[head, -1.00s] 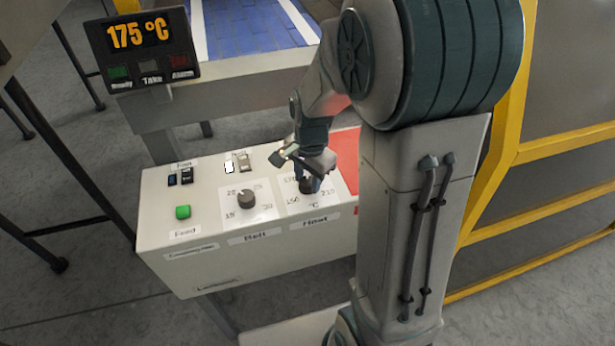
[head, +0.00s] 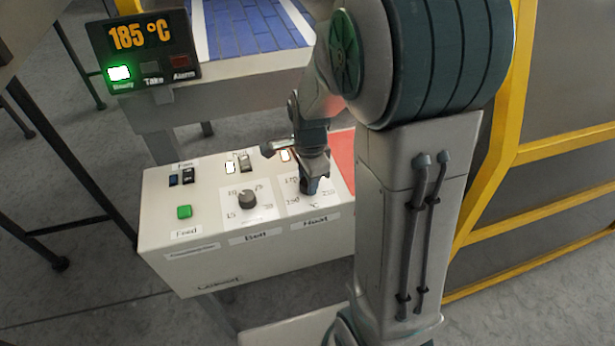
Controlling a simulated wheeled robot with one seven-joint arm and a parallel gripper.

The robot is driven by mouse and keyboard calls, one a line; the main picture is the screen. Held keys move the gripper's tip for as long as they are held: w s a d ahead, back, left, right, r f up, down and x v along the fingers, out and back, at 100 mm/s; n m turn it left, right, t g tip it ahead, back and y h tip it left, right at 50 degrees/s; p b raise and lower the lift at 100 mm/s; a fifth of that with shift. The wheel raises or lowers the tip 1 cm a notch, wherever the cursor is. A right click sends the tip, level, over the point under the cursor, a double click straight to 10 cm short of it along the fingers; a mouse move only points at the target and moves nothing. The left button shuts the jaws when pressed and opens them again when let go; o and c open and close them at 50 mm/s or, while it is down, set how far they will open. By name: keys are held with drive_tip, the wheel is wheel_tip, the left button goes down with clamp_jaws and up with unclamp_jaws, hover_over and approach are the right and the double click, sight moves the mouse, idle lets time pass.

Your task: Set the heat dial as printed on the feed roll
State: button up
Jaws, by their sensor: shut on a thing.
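The heat dial sits in the printed scale plate (head: 300,207) above the "Heat" label (head: 315,222) on the white control box (head: 215,265). My gripper (head: 316,186) points down and is shut on the dial, which it mostly hides. The display (head: 140,38) at the upper left reads 185 °C in orange, and its green Ready lamp (head: 119,73) is lit. I cannot make out a feed roll or its print in this view.
Left of the heat dial stands the belt dial (head: 247,199). Further left are a green feed button (head: 184,212) and small switches (head: 188,176). A red panel (head: 342,155) lies behind my gripper. A yellow frame (head: 490,190) stands at the right.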

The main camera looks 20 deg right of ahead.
drive_tip(key=o, duration=1)
drive_tip(key=r, duration=1.4)
drive_tip(key=shift+s, duration=0.35)
drive_tip(key=s+n, duration=0.4)
drive_tip(key=n, duration=0.1)
drive_tip(key=s+f+n+t, duration=0.1)
drive_tip(key=s+n, duration=0.4)
drive_tip(key=n, duration=0.1)
drive_tip(key=s+f+n+t, duration=0.1)
drive_tip(key=s+n, duration=0.3)
drive_tip(key=n, duration=0.1)
drive_tip(key=shift+s+a, duration=0.1)
drive_tip(key=shift+s, duration=0.2)
